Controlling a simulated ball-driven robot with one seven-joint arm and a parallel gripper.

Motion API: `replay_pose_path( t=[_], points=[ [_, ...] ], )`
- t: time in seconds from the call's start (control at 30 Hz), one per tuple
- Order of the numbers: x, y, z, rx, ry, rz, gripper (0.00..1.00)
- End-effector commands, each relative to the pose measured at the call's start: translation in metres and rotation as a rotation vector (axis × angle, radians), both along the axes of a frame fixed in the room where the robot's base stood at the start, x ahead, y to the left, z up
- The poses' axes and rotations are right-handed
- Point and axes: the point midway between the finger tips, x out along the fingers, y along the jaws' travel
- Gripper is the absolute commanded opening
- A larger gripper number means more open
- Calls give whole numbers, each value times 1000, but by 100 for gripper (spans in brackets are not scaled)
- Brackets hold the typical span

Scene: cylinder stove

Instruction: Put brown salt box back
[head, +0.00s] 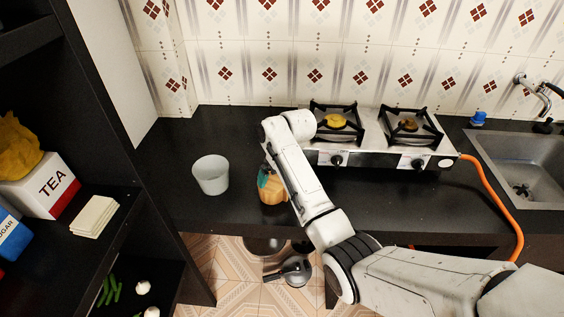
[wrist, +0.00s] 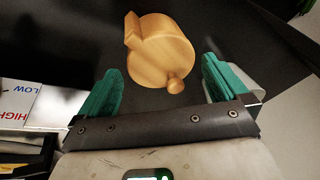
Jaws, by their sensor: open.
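The brown salt box (head: 271,189) is a round wooden pot standing on the black counter, near its front edge, right of a grey-white cup. In the wrist view the salt box (wrist: 160,52) shows its round top, a small knob and a raised piece on one side. My gripper (wrist: 160,72) is open, with one teal finger on each side of the view and the box between and slightly beyond their tips. I cannot tell whether a finger touches it. In the head view my gripper (head: 266,172) is mostly hidden by my arm, just above and beside the box.
The cup (head: 211,176) stands close left of the box. A gas stove (head: 375,140) with an orange hose is behind right, then a sink (head: 520,165). Dark shelves at left hold a TEA box (head: 45,187), a SUGAR box (head: 12,232) and a pale stack (head: 94,216). A pan (head: 290,271) shows below the counter.

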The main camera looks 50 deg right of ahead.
Motion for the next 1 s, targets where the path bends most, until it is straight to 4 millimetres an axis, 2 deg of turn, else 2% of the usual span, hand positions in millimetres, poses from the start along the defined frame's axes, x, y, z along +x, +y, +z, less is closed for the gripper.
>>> replay_pose_path(
  t=[0.1, 0.3, 0.5, 0.63, 0.73, 0.83, 0.93, 1.0],
  points=[
    [-7, -2, 25, -2, -4, -1, 100],
    [-15, -5, 59, -2, -4, 0, 100],
    [-21, -6, 76, 0, -2, 0, 100],
    [-22, -6, 78, 0, 1, 0, 100],
    [-25, -1, 72, 1, 6, 4, 100],
    [-39, 18, 51, -1, 20, 15, 100],
    [-65, 48, 21, -6, 42, 35, 100],
    [-90, 72, -1, -12, 60, 49, 100]
  ],
)
